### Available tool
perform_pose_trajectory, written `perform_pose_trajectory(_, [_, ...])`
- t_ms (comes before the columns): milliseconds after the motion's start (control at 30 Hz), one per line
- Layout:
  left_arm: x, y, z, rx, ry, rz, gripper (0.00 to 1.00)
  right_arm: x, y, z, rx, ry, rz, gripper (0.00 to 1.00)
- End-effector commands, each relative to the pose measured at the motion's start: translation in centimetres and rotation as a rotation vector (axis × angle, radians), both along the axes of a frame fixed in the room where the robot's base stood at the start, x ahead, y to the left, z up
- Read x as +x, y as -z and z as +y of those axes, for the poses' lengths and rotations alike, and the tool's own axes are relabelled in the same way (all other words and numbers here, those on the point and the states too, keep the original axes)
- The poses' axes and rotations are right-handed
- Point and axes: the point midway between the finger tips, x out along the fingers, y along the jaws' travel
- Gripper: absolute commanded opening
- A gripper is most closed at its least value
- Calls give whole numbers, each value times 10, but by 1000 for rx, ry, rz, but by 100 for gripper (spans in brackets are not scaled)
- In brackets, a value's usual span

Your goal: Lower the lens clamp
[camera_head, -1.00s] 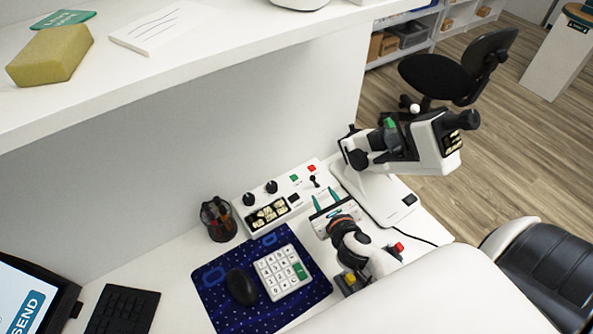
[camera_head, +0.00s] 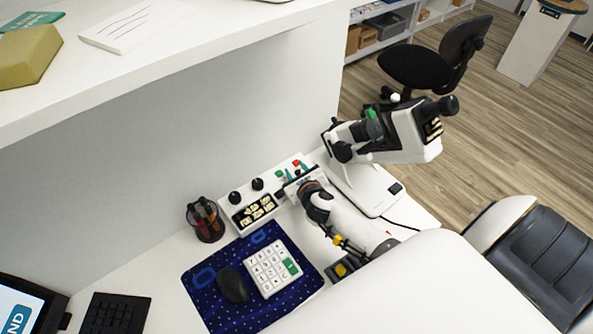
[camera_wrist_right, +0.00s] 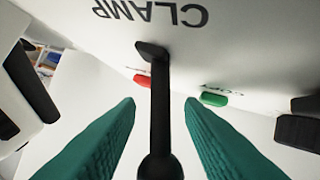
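The lens clamp lever (camera_wrist_right: 159,110) is a black stick with a round knob. It sticks out from a white panel (camera_wrist_right: 235,50) marked CLAMP, toward the right wrist camera. My right gripper (camera_wrist_right: 160,103) is open, with one green finger on each side of the lever and a gap to both. In the head view, my right gripper (camera_head: 294,174) is at the right end of the white control box (camera_head: 228,209) and hides the lever. The white lensmeter (camera_head: 398,138) stands just right of it. My left gripper is out of view.
A red button (camera_wrist_right: 142,80) and a green button (camera_wrist_right: 214,99) sit close to the lever. A pen cup (camera_head: 206,220), a blue mat (camera_head: 207,298) with a keypad (camera_head: 268,262) and mouse (camera_head: 233,285) lie to the left. A shelf (camera_head: 170,75) overhangs the desk.

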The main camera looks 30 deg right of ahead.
Motion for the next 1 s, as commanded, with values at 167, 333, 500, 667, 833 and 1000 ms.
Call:
perform_pose_trajectory(167, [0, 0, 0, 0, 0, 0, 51, 0, 0, 0, 0, 0, 0, 30])
perform_pose_trajectory(333, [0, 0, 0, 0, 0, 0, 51, 0, 0, 0, 0, 0, 0, 2])
perform_pose_trajectory(500, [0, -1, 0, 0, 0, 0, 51, 0, 0, 0, 4, 0, 1, 0])
perform_pose_trajectory(667, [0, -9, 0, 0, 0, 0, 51, 0, -3, -1, 31, 0, 4, 0])
perform_pose_trajectory(833, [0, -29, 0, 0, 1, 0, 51, -1, -6, -4, 112, 0, 12, 0])
perform_pose_trajectory(1000, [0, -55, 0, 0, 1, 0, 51, 0, -9, -11, 239, 1, 23, 0])
